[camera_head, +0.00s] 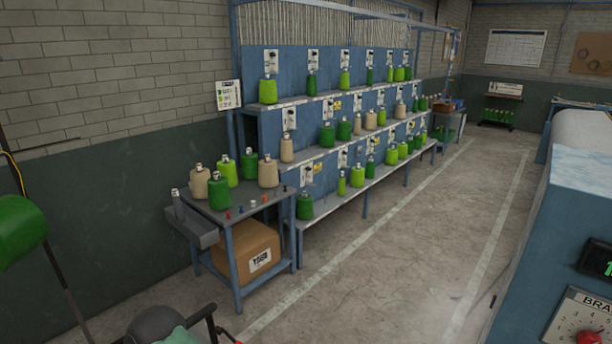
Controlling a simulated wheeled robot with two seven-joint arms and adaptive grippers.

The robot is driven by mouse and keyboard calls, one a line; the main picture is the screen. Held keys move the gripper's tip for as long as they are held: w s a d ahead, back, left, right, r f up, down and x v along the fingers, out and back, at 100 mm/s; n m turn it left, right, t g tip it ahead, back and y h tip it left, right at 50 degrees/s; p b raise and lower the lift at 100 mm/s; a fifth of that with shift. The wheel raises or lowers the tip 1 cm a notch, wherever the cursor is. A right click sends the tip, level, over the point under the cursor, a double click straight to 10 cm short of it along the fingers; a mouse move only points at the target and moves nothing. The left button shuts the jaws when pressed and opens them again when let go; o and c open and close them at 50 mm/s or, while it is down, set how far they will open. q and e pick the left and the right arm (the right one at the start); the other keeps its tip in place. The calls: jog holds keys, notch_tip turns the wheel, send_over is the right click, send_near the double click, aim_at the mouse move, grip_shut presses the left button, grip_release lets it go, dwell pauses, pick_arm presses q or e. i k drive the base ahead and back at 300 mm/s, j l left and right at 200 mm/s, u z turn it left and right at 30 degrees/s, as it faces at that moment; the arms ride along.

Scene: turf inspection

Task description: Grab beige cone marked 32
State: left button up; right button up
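Beige yarn cones stand upright among green ones. Two are on the small blue-legged table: one at its left side (200,183) and one at its right rear (268,171). Other beige cones are on the blue rack's shelves, such as one near the left end of the middle shelf (287,149) and ones farther along it (371,120). No number 32 is readable on any cone at this size. Neither of my grippers shows in this view.
The table (245,210) also holds green cones and small coloured pieces, with a cardboard box (250,250) below. The blue rack (285,110) runs along the wall. A blue machine (575,215) stands at right. The concrete aisle (400,240) between is clear.

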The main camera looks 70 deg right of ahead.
aim_at(268, 173)
jog(key=l+z, duration=0.25)
jog(key=z, duration=0.2)
jog(key=i+l+z, duration=0.1)
jog(key=l+z, duration=0.15)
jog(key=z, duration=0.2)
jog(key=i+l+z, duration=0.1)
jog(key=z, duration=0.4)
jog(key=i+l+z, duration=0.15)
jog(key=z, duration=0.3)
jog(key=i+l+z, duration=0.25)
jog(key=z, duration=0.15)
jog(key=i+l+z, duration=0.1)
jog(key=i+z, duration=0.25)
jog(key=i+l+u, duration=0.15)
jog(key=i+u, duration=0.15)
jog(key=i+l+u, duration=0.3)
jog(key=i, duration=0.2)
jog(key=i+l+u, duration=0.25)
jog(key=i, duration=0.15)
jog(key=i+l+u, duration=0.1)
jog(key=u, duration=0.3)
jog(key=i+l+u, duration=0.15)
jog(key=u, duration=0.3)
